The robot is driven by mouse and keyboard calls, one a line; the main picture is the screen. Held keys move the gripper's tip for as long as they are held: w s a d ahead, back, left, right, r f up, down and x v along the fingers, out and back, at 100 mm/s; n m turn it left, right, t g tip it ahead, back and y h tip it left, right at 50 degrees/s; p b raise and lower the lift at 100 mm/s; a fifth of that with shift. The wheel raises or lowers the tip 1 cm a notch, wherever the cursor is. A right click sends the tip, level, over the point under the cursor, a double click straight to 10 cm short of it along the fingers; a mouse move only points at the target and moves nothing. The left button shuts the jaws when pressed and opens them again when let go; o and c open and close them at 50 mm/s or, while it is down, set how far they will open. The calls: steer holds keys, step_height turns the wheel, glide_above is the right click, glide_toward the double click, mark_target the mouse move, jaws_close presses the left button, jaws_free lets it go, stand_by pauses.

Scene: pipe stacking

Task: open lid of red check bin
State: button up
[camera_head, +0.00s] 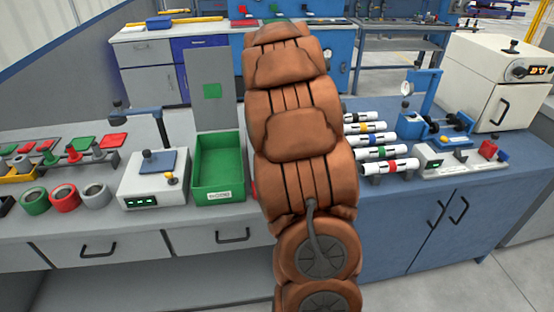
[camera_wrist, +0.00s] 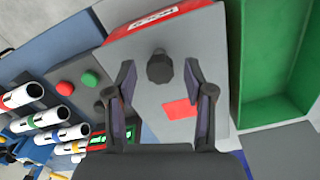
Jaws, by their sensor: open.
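The red check bin (camera_wrist: 150,22) shows in the wrist view, with a red labelled front edge at the top. Its grey lid (camera_wrist: 137,45) lies flat over it, with a dark round knob (camera_wrist: 160,66) and a red square (camera_wrist: 180,108). My gripper (camera_wrist: 159,76) is open and empty above the lid. In the picture its fingertips lie to the left and right of the knob; no contact is visible, and I cannot tell the height gap. In the head view my arm hides my gripper and nearly all of the red bin.
The green bin (camera_head: 219,198) stands open beside it, its grey lid (camera_head: 207,88) upright. Red and green buttons (camera_wrist: 90,79) sit close by the lid. Several banded white pipes (camera_head: 375,153) lie to the right. A device with a hooked post (camera_head: 153,175) stands left of the green bin.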

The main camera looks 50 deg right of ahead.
steer(key=shift+f, duration=0.9)
jaws_close()
